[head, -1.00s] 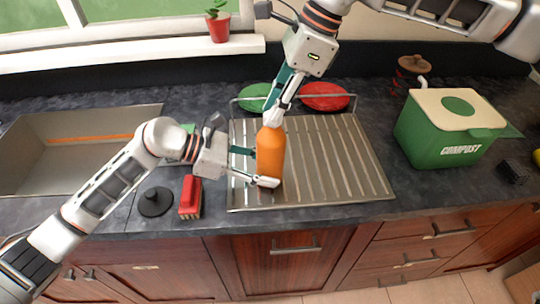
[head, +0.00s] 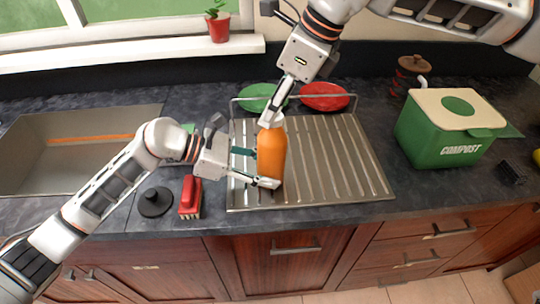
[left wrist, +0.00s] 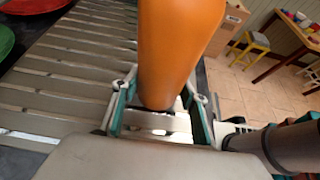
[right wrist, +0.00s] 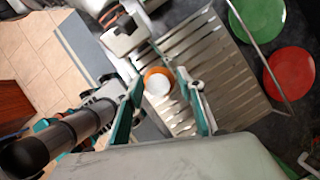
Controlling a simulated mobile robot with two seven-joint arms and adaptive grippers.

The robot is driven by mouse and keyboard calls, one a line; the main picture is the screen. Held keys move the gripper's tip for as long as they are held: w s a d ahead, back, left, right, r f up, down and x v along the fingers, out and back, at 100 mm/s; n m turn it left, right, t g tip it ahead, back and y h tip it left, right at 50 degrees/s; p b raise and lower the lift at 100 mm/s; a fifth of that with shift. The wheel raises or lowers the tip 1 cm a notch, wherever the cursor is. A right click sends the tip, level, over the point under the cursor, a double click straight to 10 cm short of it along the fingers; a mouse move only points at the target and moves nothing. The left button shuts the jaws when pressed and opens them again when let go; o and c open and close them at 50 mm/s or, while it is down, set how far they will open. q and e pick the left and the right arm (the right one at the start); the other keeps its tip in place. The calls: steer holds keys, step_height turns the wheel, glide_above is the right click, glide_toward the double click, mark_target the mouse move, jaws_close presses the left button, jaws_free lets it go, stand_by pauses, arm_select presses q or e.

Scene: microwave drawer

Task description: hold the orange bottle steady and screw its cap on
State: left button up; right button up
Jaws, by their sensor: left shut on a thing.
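The orange bottle (head: 271,155) stands upright on the metal drainboard. My left gripper (head: 265,168) is shut on its lower part from the left; in the left wrist view the bottle (left wrist: 175,45) sits between both fingers (left wrist: 160,115). My right gripper (head: 271,121) points down at the bottle's top from above. In the right wrist view its fingers (right wrist: 160,78) are apart on either side of the white cap (right wrist: 158,85), with the bottle's orange shoulder around it. Slim gaps seem to show beside the cap. In the head view the right fingers mostly hide the cap.
The ribbed drainboard (head: 340,160) has a wire rack with a green plate (head: 258,97) and a red plate (head: 324,97) behind. A red brush (head: 190,195) and black stopper (head: 155,201) lie at left, near the sink (head: 50,165). A green compost bin (head: 450,130) stands right.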

arm_select(q)
steer(key=shift+w, duration=0.1)
arm_select(e)
steer(key=shift+s+r, duration=0.1)
arm_select(q)
steer(key=shift+a, duration=0.1)
arm_select(e)
steer(key=shift+r, duration=2.35)
arm_select(q)
steer(key=o, duration=1.7)
steer(key=v, duration=1.2)
arm_select(e)
steer(key=shift+s, duration=0.1)
